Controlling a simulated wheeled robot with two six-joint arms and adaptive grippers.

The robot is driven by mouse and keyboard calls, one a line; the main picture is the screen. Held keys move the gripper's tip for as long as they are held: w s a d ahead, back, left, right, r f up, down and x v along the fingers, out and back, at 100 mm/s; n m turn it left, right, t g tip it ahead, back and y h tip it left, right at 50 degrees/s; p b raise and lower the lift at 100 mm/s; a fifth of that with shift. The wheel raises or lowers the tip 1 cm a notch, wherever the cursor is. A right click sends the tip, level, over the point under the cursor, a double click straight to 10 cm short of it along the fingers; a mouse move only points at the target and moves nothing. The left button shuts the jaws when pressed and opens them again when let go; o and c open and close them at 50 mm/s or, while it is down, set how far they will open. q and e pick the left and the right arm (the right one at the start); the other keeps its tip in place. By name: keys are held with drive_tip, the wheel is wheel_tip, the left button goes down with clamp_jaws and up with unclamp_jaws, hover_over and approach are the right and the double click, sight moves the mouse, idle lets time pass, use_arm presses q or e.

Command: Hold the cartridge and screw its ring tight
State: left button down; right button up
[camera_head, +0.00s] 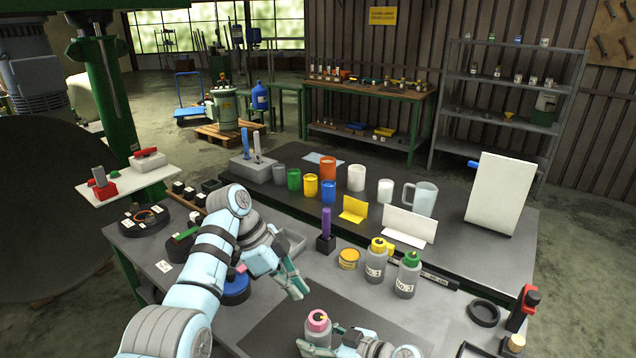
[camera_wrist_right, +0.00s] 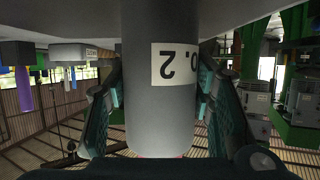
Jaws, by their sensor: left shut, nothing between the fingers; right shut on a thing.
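The cartridge (camera_head: 317,336) is a grey cylinder with a pink ring (camera_head: 318,317) on its top and a small yellow centre. It stands roughly upright near the bottom of the head view. My right gripper (camera_head: 328,348) is shut around its body. In the right wrist view the grey body of the cartridge (camera_wrist_right: 158,110) fills the middle between the two teal fingers, with a white label that appears upside down. My left gripper (camera_head: 298,289) is shut and empty, above and to the left of the ring, apart from it. The cartridge's lower part is hidden in the head view.
Two grey bottles with yellow (camera_head: 376,262) and green (camera_head: 409,274) caps stand behind the cartridge. A yellow tin (camera_head: 348,259), a purple-handled tool (camera_head: 326,228) and a black ring (camera_head: 483,313) are nearby. A dark mat (camera_head: 275,335) lies under the work area. Cups stand farther back.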

drive_tip(key=o, duration=1.7)
